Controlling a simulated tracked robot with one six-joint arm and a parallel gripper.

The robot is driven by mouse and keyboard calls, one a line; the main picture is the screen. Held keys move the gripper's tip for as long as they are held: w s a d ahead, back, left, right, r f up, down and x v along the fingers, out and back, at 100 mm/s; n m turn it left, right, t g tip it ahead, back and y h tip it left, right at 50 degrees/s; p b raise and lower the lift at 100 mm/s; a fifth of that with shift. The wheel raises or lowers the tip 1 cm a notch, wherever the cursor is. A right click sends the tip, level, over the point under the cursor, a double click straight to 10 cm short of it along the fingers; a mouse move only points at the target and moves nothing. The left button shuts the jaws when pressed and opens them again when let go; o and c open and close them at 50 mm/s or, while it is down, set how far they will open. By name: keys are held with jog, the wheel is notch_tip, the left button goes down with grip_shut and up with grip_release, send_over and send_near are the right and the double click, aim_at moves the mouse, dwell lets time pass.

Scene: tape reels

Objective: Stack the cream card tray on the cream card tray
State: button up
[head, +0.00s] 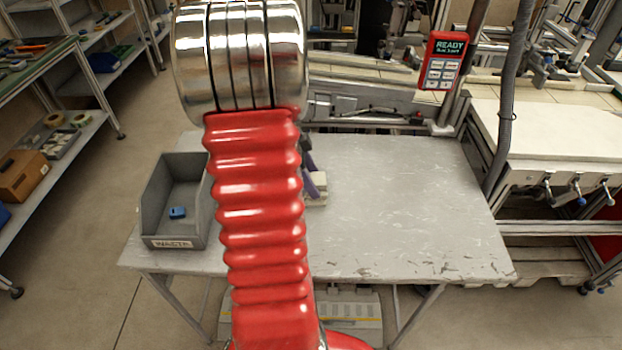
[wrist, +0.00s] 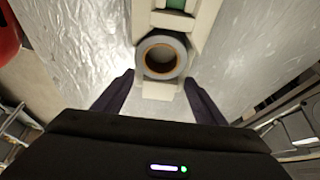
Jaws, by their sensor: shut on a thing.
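A cream card tray (wrist: 207,22) shows in the wrist view, with a grey tape reel with an orange-brown core (wrist: 162,57) in its near part and something green (wrist: 176,4) farther along. My gripper (wrist: 158,80) has its dark fingers on either side of the tray's near end and is shut on it. In the head view, cream tray parts (head: 318,201) show just right of my red arm, at the table, by a purple-dark finger. My arm hides most of this spot. I cannot tell whether a second cream tray lies under or behind the held one.
The grey table (head: 400,210) is clear to the right. A grey bin marked WASTE (head: 160,225) stands at the table's left, with a small blue thing (head: 178,213) inside. A red READY panel (head: 442,61) hangs at the back right.

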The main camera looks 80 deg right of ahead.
jog(key=shift+f, duration=0.35)
jog(key=o, duration=1.1)
jog(key=shift+o, duration=0.2)
jog(key=v, duration=1.2)
